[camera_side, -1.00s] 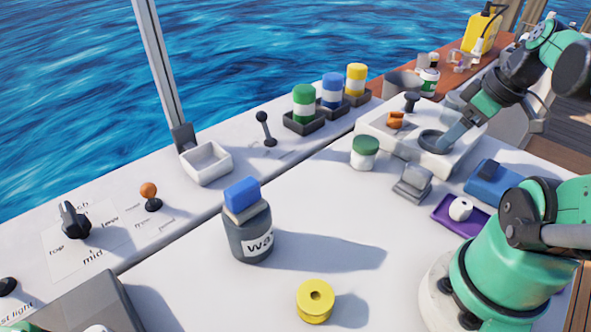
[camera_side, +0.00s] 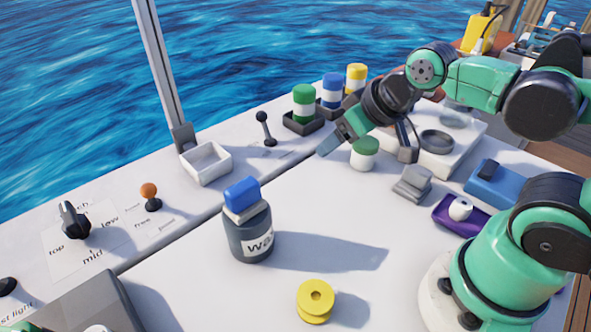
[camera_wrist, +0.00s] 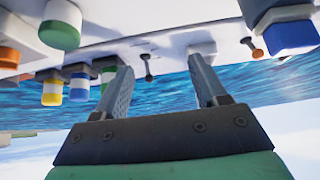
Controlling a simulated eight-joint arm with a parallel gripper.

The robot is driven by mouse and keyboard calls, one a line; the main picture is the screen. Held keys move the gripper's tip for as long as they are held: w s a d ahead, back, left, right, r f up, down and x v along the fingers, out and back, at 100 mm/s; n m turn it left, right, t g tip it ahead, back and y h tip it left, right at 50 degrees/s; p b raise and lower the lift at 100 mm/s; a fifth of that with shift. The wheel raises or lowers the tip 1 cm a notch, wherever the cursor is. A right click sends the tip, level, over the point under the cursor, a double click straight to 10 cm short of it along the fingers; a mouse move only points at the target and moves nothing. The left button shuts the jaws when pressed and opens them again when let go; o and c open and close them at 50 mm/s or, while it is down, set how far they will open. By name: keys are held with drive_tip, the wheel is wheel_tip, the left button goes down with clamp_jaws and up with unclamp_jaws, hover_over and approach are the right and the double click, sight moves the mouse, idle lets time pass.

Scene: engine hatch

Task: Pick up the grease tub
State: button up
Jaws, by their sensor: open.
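A white tub with a green lid (camera_side: 365,153), likely the grease tub, stands upright on the white worktop; I read no label on it. My gripper (camera_side: 367,148) is open and empty, with its fingers spread to either side of the tub in the side view. In the wrist view, which is upside down, the tub (camera_wrist: 60,24) is at the upper left, outside the open fingers of my gripper (camera_wrist: 162,78), and apart from them. The space between the fingers shows ledge and water.
Green, blue and yellow banded jars (camera_side: 303,104) stand in dark holders on the ledge. A grey block (camera_side: 412,184) is close to the tub. A dark jar with a blue top (camera_side: 248,222) and a yellow spool (camera_side: 315,299) stand nearer. Clear worktop lies between.

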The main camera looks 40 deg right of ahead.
idle(0.4)
drive_tip(key=o, duration=0.5)
drive_tip(key=shift+o, duration=0.2)
